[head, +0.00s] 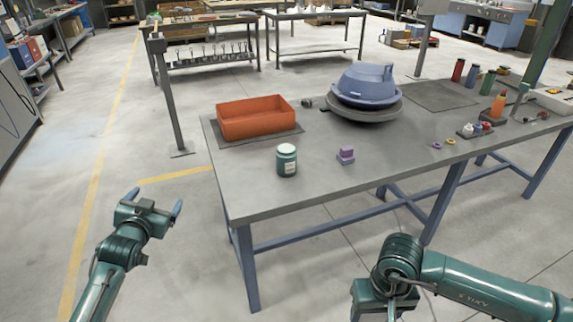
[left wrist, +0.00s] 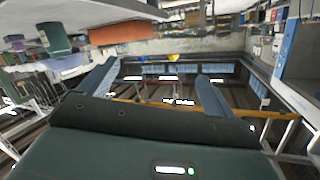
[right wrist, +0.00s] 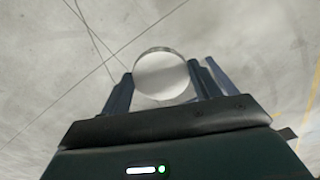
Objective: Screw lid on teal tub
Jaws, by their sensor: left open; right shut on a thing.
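The teal tub (head: 287,160) stands upright near the front left of the grey workbench (head: 330,180), with a pale label on its side. It also shows at the upper left of the left wrist view (left wrist: 54,40). My left gripper (head: 155,203) is open and empty, left of the bench and apart from the tub. My right gripper (right wrist: 160,84) is shut on a round, pale grey lid (right wrist: 161,76), which sits between its fingers with bare floor behind it. In the head view the right arm is in front of the bench, and the lid is hidden there.
A blue hood (head: 366,85) rests on a round grey base farther back. Bottles and small parts crowd the bench's right end. The bench front between is clear.

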